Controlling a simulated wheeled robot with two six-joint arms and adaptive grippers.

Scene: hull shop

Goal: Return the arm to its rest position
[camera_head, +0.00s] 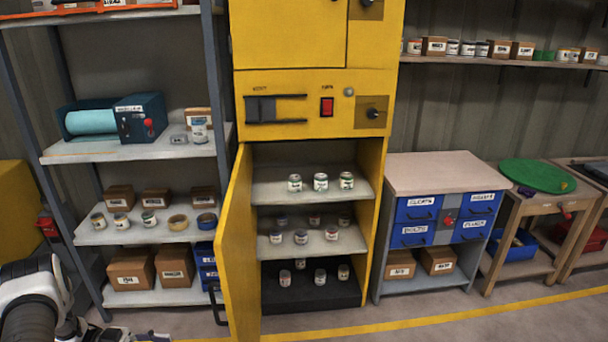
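Part of my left arm (38,300) shows in the lower left corner of the head view, with white and dark links. Pale and dark parts of it run right along the bottom edge, where the end of the arm (145,337) is cut off by the frame. I cannot make out its fingers or whether it holds anything. It is low, in front of the grey shelf rack and left of the open cabinet door. My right arm and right gripper are not in view.
A yellow cabinet (290,55) stands in the centre, its lower door (234,250) swung open toward me, with several cans inside. A grey rack (150,235) is left. A drawer unit (432,172) and a wooden table (545,205) are right. The floor at front right is clear.

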